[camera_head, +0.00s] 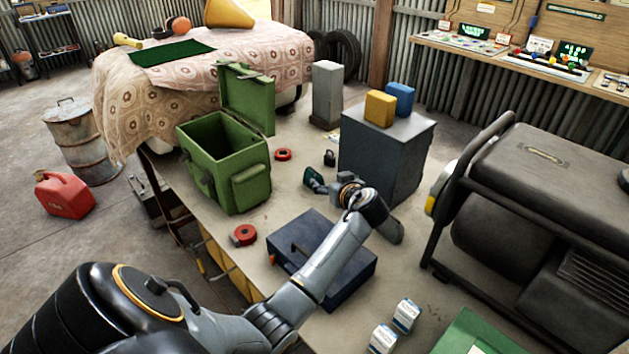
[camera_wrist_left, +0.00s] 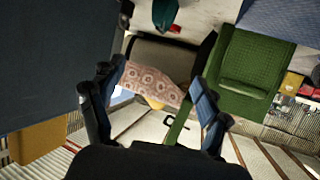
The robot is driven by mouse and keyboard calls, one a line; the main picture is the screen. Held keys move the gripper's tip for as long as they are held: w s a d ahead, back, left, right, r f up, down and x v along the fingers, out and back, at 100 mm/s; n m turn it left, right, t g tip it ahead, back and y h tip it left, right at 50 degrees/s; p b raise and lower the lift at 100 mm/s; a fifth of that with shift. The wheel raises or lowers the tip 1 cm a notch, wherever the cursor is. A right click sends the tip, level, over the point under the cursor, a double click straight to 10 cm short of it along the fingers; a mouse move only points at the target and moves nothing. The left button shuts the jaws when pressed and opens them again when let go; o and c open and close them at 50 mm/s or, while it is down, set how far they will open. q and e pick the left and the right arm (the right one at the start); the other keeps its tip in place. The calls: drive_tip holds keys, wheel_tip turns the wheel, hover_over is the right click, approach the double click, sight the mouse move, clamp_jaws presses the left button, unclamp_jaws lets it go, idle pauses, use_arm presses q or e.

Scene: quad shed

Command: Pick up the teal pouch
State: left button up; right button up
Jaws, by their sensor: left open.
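A small dark teal thing, likely the teal pouch (camera_head: 314,179), lies on the worktop left of the grey cabinet in the head view. A teal shape that may be the same pouch (camera_wrist_left: 165,13) shows at the top edge of the left wrist view, partly cut off. My left gripper (camera_head: 329,187) is just right of the teal thing in the head view, low over the worktop. In the wrist view its two fingers (camera_wrist_left: 158,82) are spread apart, with nothing held between them. Contact with the pouch cannot be told. My right gripper is not in view.
A navy case (camera_head: 322,258) lies under my left forearm. An open green toolbox (camera_head: 228,165) stands to the left, with red tape rolls (camera_head: 243,235) nearby. The grey cabinet (camera_head: 382,150) and a black padlock (camera_head: 330,158) are close to the gripper. A generator (camera_head: 535,215) stands right.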

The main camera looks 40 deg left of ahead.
use_arm(q)
wheel_tip(320, 180, down, 2)
drive_tip(key=w+a, duration=0.1)
drive_tip(key=w, duration=0.1)
approach(315, 170)
drive_tip(key=x, duration=0.3)
drive_tip(key=shift+a, duration=0.15)
drive_tip(key=shift+w+a+f, duration=0.15)
drive_tip(key=shift+w+a, duration=0.05)
drive_tip(key=shift+w+a+p, duration=0.15)
drive_tip(key=shift+a+p, duration=0.15)
drive_tip(key=shift+a, duration=0.05)
drive_tip(key=x, duration=0.3)
drive_tip(key=shift+w+a+f, duration=0.1)
drive_tip(key=shift+a+f, duration=0.15)
drive_tip(key=shift+f, duration=0.05)
drive_tip(key=shift+w+a+f, duration=0.1)
drive_tip(key=shift+w+a, duration=0.05)
drive_tip(key=shift+a, duration=0.1)
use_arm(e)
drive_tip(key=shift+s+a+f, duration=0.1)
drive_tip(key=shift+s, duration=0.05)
use_arm(q)
drive_tip(key=c, duration=1.6)
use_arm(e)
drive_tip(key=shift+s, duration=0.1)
